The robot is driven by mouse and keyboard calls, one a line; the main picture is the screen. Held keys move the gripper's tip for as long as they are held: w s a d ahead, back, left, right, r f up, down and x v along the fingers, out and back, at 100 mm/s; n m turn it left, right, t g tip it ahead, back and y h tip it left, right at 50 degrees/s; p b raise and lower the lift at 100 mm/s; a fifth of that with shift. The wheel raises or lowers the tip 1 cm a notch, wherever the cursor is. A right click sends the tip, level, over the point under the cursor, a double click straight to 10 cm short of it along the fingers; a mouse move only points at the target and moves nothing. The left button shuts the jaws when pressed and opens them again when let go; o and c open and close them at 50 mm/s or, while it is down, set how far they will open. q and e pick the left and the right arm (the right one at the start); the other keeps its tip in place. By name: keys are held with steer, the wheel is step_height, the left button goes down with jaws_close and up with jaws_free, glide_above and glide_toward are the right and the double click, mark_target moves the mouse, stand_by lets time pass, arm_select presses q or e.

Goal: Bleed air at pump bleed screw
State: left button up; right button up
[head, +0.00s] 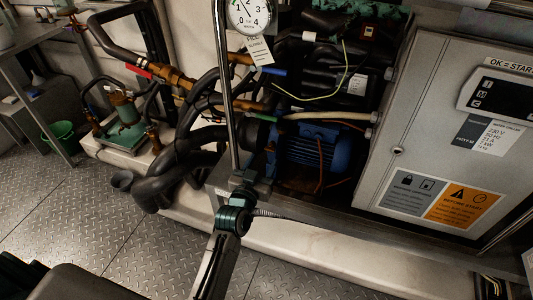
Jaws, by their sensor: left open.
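The pump's blue motor (312,150) sits low in the chiller frame in the head view, with a dark pump body (252,135) at its left end. I cannot make out the bleed screw; it is too small or hidden behind the pipe and my gripper. My left gripper (252,180) is just below and in front of the pump body, near the frame's lower rail. It is open, and I see nothing held in it. I cannot tell whether it touches anything. My right gripper is not in view.
A thin upright metal pipe (228,90) rises beside the gripper to a round gauge (250,14). Thick black hoses (190,150) curve at left. A grey control cabinet (400,140) stands at right. A green bucket (60,135) and open plate floor (60,210) lie at left.

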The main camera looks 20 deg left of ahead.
mark_target(269, 150)
arm_select(q)
steer(key=shift+w+d, duration=0.1)
steer(key=shift+w, duration=2.1)
steer(key=shift+c, duration=0.2)
steer(key=c, duration=0.9)
